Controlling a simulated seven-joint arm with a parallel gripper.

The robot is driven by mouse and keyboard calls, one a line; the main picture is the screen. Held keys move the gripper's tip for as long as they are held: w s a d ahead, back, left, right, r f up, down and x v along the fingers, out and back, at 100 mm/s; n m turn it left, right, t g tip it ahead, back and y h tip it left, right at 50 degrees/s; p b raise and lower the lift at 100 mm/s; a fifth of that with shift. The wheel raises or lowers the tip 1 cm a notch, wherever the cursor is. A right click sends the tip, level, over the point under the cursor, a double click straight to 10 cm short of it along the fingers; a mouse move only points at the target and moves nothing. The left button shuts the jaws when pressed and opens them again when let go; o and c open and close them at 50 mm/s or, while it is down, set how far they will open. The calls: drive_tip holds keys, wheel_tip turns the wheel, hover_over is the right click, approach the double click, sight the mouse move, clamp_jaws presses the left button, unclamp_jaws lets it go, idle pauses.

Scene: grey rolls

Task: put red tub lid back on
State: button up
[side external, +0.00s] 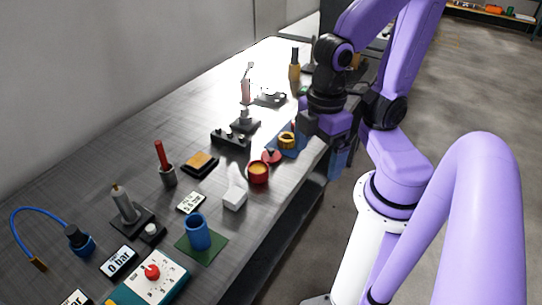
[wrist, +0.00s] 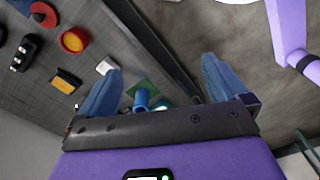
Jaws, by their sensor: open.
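The red tub (side external: 258,174) stands open on the dark bench, with orange-yellow showing inside. It also shows in the wrist view (wrist: 74,41), at the upper left. The red lid (side external: 271,158), a flat disc with a small knob, lies on the bench just behind the tub, near the blue mat. It also shows in the wrist view (wrist: 43,15), near the top left corner. My gripper (side external: 338,164) has blue fingers and hangs off the bench's right edge, well right of tub and lid. In the wrist view its fingers (wrist: 157,82) are wide apart with nothing held between them.
A blue mat (side external: 284,150) with a yellow ring (side external: 287,140) lies behind the lid. A white cube (side external: 235,198) stands in front of the tub. A black-based orange pad (side external: 200,163) and a dark block with knobs (side external: 231,139) are to the left. The bench edge runs close right.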

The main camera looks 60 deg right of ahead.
drive_tip(key=w+m, duration=0.7)
drive_tip(key=m, duration=2.6)
hover_over(271, 149)
wheel_tip(271, 149, down, 7)
drive_tip(key=f, duration=1.1)
drive_tip(key=shift+s, duration=0.3)
drive_tip(key=shift+w+f, duration=0.15)
drive_tip(key=shift+f, duration=1.35)
drive_tip(key=shift+w+f, duration=0.1)
drive_tip(key=shift+f, duration=1.4)
drive_tip(key=c, duration=1.1)
